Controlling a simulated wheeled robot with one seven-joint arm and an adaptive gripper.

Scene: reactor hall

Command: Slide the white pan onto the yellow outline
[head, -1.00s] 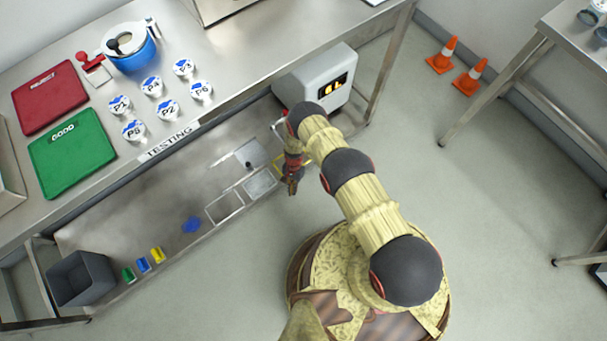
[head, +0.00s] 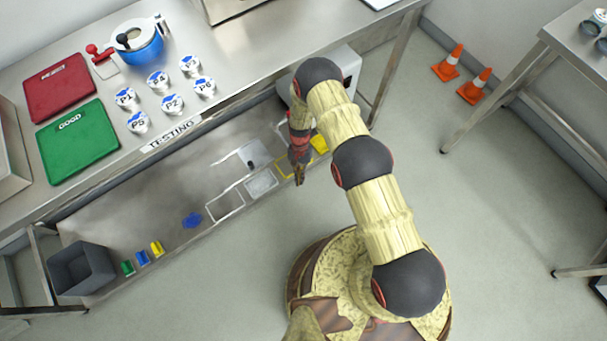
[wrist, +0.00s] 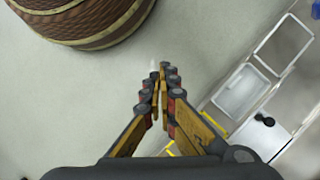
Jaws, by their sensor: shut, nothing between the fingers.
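The white pan (head: 262,183) is a shallow rectangular tray on the low shelf, near its front edge. It also shows in the wrist view (wrist: 238,93), right of my fingers. The yellow outline (head: 282,171) lies just right of the pan, partly hidden by my gripper. In the wrist view only bits of yellow line (wrist: 172,149) show beside my fingers. My gripper (head: 299,181) points down at the shelf's front edge, right of the pan and apart from it. In the wrist view my gripper's fingers (wrist: 160,72) are together and empty.
A white outline (head: 225,205) lies left of the pan, and a grey plate with a black knob (head: 253,154) behind it. A yellow object (head: 320,143) is right of my gripper. The table (head: 235,72) overhangs the shelf. The floor in front is clear.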

